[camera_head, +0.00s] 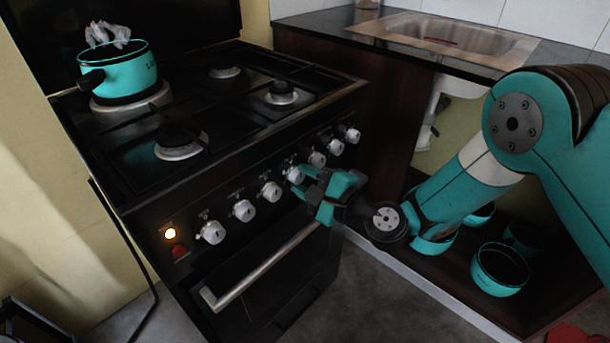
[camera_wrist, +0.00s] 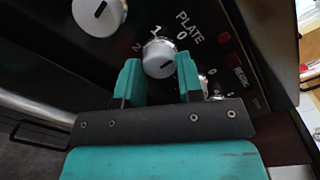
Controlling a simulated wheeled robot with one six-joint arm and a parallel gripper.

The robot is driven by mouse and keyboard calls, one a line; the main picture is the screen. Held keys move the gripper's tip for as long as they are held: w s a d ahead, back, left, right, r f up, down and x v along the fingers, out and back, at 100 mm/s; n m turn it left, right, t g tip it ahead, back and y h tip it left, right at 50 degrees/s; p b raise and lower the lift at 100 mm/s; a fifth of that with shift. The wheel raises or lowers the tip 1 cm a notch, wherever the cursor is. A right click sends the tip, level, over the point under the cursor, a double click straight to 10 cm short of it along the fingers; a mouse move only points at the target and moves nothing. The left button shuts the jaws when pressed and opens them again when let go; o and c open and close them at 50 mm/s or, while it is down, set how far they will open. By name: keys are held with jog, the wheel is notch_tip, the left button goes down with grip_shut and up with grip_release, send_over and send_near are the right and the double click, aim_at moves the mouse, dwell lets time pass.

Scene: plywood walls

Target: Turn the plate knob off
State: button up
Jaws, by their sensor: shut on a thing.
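The plate knob (camera_wrist: 159,58) is a pale grey round knob on the black stove front, under the printed word PLATE and the marks 0, 1 and 2. It also shows in the head view (camera_head: 293,174), partly covered by the fingers. A short dark mark shows on its face; I cannot tell for sure which number it points to. My gripper (camera_wrist: 159,68) has its two teal fingers on either side of the knob and is shut on it. In the head view my gripper (camera_head: 304,180) reaches the stove front from the right.
Other knobs flank it, including one to the left (camera_head: 270,191) and one to the right (camera_head: 317,159). An orange light (camera_head: 170,234) glows at the panel's left. The oven handle (camera_head: 260,268) runs below. A teal pot (camera_head: 130,75) stands on the back left burner. Teal pots (camera_head: 499,272) sit on the low shelf.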

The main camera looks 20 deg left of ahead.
jog(key=shift+w+d+m, duration=0.1)
jog(key=shift+w+m, duration=0.1)
jog(key=shift+m, duration=0.1)
jog(key=o, duration=0.7)
jog(key=shift+o, duration=1.1)
jog(key=shift+s, duration=0.1)
